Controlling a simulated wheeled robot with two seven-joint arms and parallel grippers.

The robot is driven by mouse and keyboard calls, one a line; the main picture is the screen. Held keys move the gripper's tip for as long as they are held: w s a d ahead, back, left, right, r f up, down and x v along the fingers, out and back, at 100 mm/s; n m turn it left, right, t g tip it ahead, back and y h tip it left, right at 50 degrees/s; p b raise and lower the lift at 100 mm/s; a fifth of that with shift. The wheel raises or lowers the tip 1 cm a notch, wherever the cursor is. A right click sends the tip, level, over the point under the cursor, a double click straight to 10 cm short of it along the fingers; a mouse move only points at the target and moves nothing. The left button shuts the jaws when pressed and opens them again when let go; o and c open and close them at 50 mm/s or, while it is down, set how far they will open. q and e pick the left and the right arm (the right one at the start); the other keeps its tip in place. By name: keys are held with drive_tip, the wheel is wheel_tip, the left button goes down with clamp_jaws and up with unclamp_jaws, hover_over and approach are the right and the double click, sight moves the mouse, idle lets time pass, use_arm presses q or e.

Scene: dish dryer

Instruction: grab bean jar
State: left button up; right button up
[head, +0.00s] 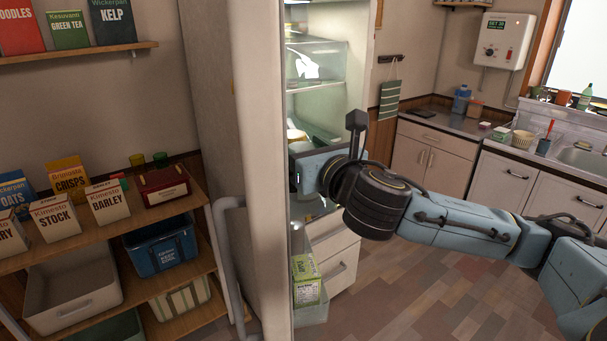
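My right arm comes in from the right, and my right gripper (306,167) reaches into the open fridge (318,110). Its fingertips are hidden behind the fridge's near edge and its own wrist, so I cannot tell whether it is open or shut, or whether it holds anything. I cannot make out a bean jar. A pale round item (296,135) shows on the fridge shelf just above the gripper, too hidden to name. My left gripper is not in view.
The fridge's tall pale edge (265,150) stands left of the gripper. A green-and-white carton (306,281) sits low in a door bin. Wooden shelves (115,225) with boxes and bins are at left. A counter (440,119) and sink stand at right. The floor between is clear.

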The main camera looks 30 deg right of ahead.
drive_tip(key=shift+f, duration=0.1)
clamp_jaws()
